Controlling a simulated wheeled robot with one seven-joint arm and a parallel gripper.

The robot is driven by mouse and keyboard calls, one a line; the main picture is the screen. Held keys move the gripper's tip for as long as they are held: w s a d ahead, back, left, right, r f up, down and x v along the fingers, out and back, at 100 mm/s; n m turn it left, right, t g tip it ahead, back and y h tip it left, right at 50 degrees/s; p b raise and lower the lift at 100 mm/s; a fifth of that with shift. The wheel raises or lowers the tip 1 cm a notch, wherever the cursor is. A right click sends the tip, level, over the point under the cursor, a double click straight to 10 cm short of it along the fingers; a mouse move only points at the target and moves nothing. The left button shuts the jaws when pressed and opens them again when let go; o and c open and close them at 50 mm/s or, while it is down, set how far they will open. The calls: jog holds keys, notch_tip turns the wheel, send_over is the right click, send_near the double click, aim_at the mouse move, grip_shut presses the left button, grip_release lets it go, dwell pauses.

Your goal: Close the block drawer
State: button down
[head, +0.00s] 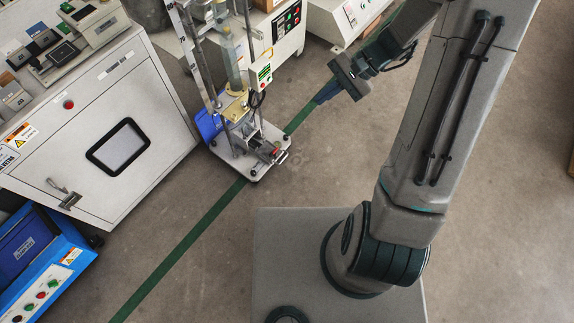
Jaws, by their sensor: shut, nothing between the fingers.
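I cannot make out for certain which part is the block drawer, or whether any drawer stands open. A white cabinet (60,165) with a dark-framed window and a latch handle (63,193) is at the left. A test rig with upright posts stands on a white base plate (252,168) at the top centre. My gripper (327,92) is at the upper centre, right of the rig and apart from it. It is seen from above, appears shut, and holds nothing. My arm comes down the right side to my base.
A blue unit (35,262) with buttons is at the lower left. A white control box (277,35) stands behind the rig, with another white machine (340,18) at the top. A green line (195,235) crosses the floor. Floor at the right is mostly clear.

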notch_tip(320, 180, down, 60)
jog(key=w+d+m+t+y+b, duration=0.1)
jog(key=w+m+t+y+b, duration=0.25)
jog(key=m+t+b, duration=1.2)
jog(key=w+a+f+m+g+b, duration=0.2)
jog(key=w+a+f+g+b, duration=0.1)
jog(key=w+a+b, duration=0.4)
jog(key=a+g+b, duration=0.1)
jog(key=a+b, duration=0.1)
jog(key=a, duration=0.1)
jog(key=shift+a+m+b, duration=0.25)
jog(key=shift+m+b, duration=0.1)
jog(key=shift+b, duration=0.05)
jog(key=shift+w, duration=0.1)
